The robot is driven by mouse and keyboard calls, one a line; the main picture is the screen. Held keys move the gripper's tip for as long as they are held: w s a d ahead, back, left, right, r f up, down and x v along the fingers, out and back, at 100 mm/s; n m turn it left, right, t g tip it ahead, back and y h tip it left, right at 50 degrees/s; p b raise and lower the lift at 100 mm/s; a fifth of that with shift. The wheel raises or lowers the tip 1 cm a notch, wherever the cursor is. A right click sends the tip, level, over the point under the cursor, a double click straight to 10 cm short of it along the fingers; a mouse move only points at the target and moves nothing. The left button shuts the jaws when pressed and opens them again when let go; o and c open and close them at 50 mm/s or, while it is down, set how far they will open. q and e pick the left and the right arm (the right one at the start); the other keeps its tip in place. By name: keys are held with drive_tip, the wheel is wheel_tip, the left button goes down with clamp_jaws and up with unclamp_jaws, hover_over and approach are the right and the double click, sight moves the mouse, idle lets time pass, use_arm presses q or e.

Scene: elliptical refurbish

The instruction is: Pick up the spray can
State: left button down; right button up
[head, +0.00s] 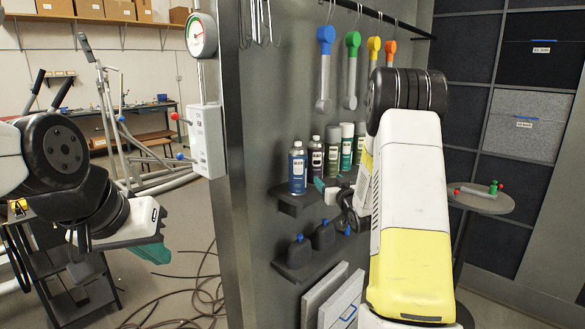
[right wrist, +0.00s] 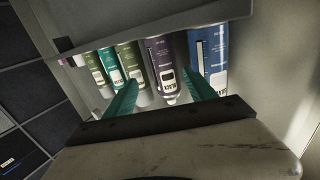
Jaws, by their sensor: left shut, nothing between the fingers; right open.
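Several spray cans stand in a row on a wall shelf (head: 290,203) in the head view. A blue can (head: 297,171) is at the left end, then a dark purple can (head: 316,158), with green ones beyond. My right gripper (head: 326,188) is open and empty in front of the row, its teal fingers pointing at the cans. In the right wrist view, the purple can (right wrist: 165,62) appears between the open fingers (right wrist: 163,93), with the blue can (right wrist: 208,55) to the right; contact cannot be told. My left gripper (head: 150,252) is shut and empty, far left of the shelf.
Dark bottles (head: 299,251) stand on a lower shelf. Colored-handled tools (head: 325,70) hang from a rail above. A panel edge with a gauge (head: 201,36) and a white box (head: 206,140) lies between my arms. A small round table (head: 482,201) is at right.

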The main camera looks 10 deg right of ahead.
sight(318, 171)
drive_tip(key=w, duration=0.4)
drive_tip(key=w+a, duration=0.1)
drive_tip(key=w, duration=0.7)
drive_tip(key=shift+a+f, duration=0.15)
drive_tip(key=shift+a, duration=0.05)
drive_tip(key=shift+c, duration=0.5)
drive_tip(key=c, duration=1.1)
